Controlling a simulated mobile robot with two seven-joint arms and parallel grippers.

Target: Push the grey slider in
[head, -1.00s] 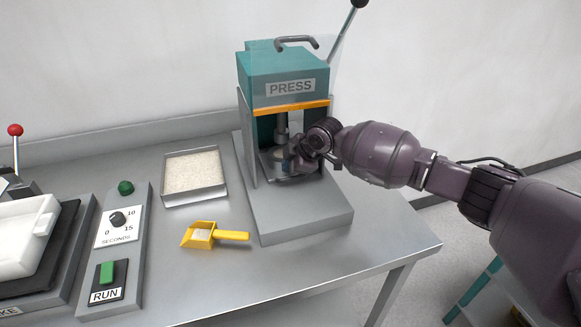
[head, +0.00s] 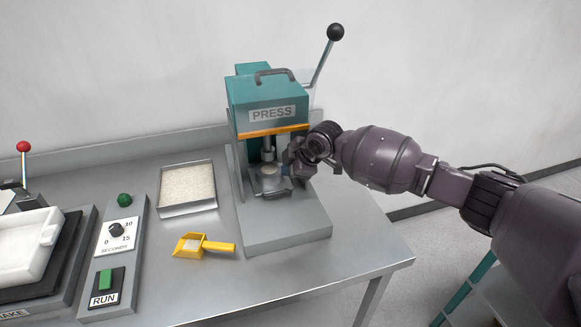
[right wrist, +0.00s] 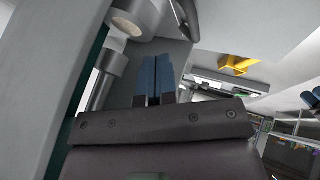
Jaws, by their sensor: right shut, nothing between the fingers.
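The grey slider (head: 271,190) sits low in the opening of the teal press (head: 272,95), carrying a small round cup. The cup's pale round top also shows at the upper left of the right wrist view (right wrist: 125,24). My right gripper (head: 291,170) is at the right side of the slider, beside the press opening. Its blue fingers are together and empty in the right wrist view (right wrist: 154,75). I cannot tell whether they touch the slider. My left gripper is not in view.
A tray of pale grains (head: 187,208) and a yellow scoop (head: 205,246) lie left of the press. A control panel (head: 137,235) stands farther left. The press lever (head: 322,62) rises at the back right. The table's front edge is clear.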

